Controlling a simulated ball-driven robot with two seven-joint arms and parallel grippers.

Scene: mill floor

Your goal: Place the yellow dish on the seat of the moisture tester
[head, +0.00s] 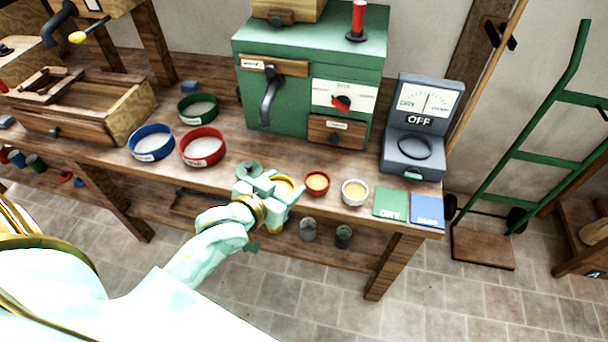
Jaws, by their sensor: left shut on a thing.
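The yellow dish (286,188) holds something pale tan and sits at the table's front edge, partly hidden by my left gripper. My left gripper (274,188) is shut on the yellow dish; I cannot tell whether the dish is clear of the tabletop. The moisture tester (448,97) is a grey box at the right end of the table, with a dial and the word OFF. Its seat (414,147) is a dark round place on the lower front part, empty, to the right of and behind the gripper. My right gripper is not in view.
A red dish (317,182) and a white dish (355,192) stand between gripper and tester. Green (391,204) and blue (427,210) cards lie before the tester. A green mill machine (290,95) stands behind. Blue, red and green sieves are left.

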